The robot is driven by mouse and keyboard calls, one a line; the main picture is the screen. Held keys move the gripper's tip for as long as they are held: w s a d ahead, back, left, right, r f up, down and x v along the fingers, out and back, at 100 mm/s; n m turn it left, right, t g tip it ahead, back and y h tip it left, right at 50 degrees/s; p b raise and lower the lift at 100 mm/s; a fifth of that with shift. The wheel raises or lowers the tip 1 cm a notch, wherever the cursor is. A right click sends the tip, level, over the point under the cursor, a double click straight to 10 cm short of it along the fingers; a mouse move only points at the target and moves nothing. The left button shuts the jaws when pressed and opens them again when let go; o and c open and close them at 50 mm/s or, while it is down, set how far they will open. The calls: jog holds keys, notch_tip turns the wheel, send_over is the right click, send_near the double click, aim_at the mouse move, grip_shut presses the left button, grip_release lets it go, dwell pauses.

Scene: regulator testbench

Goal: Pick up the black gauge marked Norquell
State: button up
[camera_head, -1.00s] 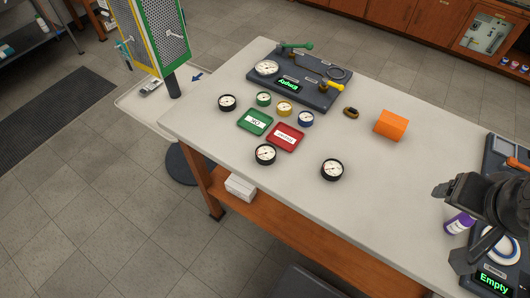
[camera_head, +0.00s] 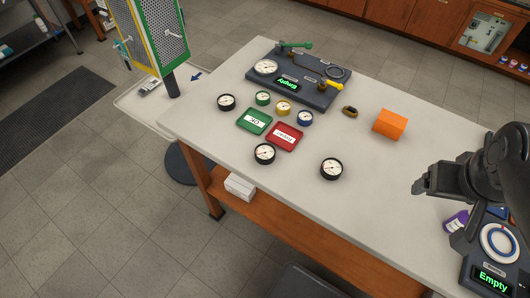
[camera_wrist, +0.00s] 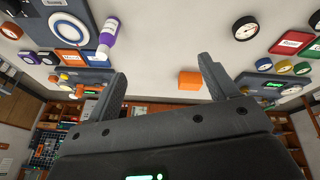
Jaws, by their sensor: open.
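Several gauges lie face up on the pale table. In the wrist view one black gauge (camera_wrist: 245,29) shows at the top, right of centre. My gripper (camera_head: 418,188) is above the table's right part, to the right of the black gauges and apart from them. Its two fingers (camera_wrist: 163,84) are spread in the wrist view with nothing between them.
A green tray (camera_head: 243,119) and a red tray (camera_head: 274,140) lie near smaller green, yellow and blue gauges. A dark test panel (camera_head: 325,97) stands behind them. An orange block (camera_head: 390,124) and a purple bottle (camera_head: 455,221) are nearby. The front middle table is clear.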

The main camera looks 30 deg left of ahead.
jog(key=w+a+f+n+g+h, duration=0.1)
jog(key=w+a+f+n+h, duration=0.25)
jog(key=a+f+n, duration=0.45)
jog(key=n+t+y, duration=0.2)
jog(key=n+t, duration=0.8)
jog(key=n, duration=1.3)
send_near(261, 155)
jog(key=x, duration=0.4)
jog(key=shift+w+d+f, duration=0.1)
jog(key=shift+w+d, duration=0.2)
jog(key=shift+w, duration=0.1)
jog(key=shift+a+x, duration=0.15)
jog(key=shift+x, duration=1.1)
jog(key=shift+a+x, duration=0.15)
jog(key=shift+x, duration=1.15)
jog(key=shift+f, duration=0.2)
jog(key=c, duration=1.2)
jog(key=shift+r, duration=0.15)
